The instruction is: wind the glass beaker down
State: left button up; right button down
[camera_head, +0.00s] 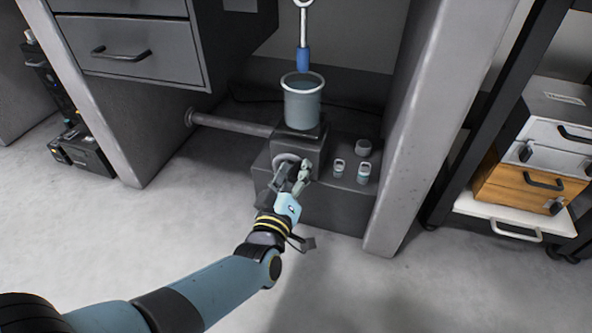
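The glass beaker (302,103) stands upright on a dark stand (298,148) under the bench. A round grey knob (284,158) shows on the front of the stand, partly hidden by my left gripper. My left gripper (293,168) is at this knob, with its fingers reaching up to it. I cannot tell whether the fingers are closed on the knob or only beside it. A probe with a blue lower end (303,58) hangs upright above the beaker, its lower tip near the beaker's rim. My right gripper is not in view.
Small glass vessels (363,174) stand on the dark base right of the stand. A horizontal bar (232,124) runs left of it. A grey bench leg (412,140) is close on the right. Drawers (135,48) hang upper left. The floor in front is clear.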

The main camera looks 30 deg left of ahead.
pick_arm(q)
grip_shut()
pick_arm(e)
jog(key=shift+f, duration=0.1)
